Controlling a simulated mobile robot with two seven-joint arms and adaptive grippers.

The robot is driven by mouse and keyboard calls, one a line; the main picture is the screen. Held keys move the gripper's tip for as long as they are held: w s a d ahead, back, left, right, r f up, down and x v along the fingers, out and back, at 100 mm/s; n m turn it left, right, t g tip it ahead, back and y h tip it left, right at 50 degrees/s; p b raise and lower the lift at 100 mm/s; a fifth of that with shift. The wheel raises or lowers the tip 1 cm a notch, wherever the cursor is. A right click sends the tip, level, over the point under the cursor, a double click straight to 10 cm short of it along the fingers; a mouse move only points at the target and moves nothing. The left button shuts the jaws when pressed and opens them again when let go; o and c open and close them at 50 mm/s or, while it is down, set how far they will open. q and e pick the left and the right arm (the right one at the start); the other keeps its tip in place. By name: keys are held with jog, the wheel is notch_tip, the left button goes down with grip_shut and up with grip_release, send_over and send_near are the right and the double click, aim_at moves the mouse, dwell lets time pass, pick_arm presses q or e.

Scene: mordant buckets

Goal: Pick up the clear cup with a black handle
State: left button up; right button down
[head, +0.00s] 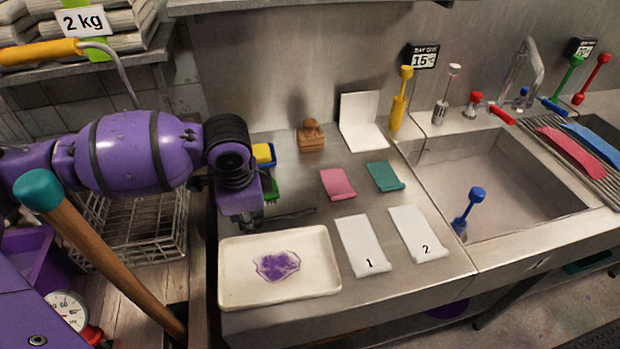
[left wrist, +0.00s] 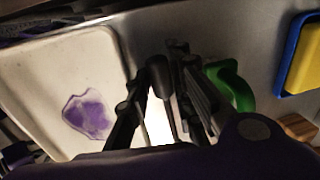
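I cannot make out a clear cup with a black handle in either view. My left gripper (head: 250,220) is low over the steel counter, just behind the pale tray (head: 232,297). In the left wrist view my dark fingers (left wrist: 163,62) come close together at their tips, with a bright patch between them lower down. A dark rounded piece shows between the fingers, and I cannot tell whether it is a handle or part of the gripper. The wrist and fingers hide part of the counter. My right gripper is in neither view.
The tray holds a purple stain (head: 277,266). Close by my gripper are a green handled item (left wrist: 232,85) and a yellow-and-blue item (head: 264,154). Number cards (head: 360,245), pink (head: 338,184) and teal (head: 385,177) cloths lie right. A sink (head: 500,190) is farther right.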

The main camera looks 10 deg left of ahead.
pick_arm(q)
grip_shut()
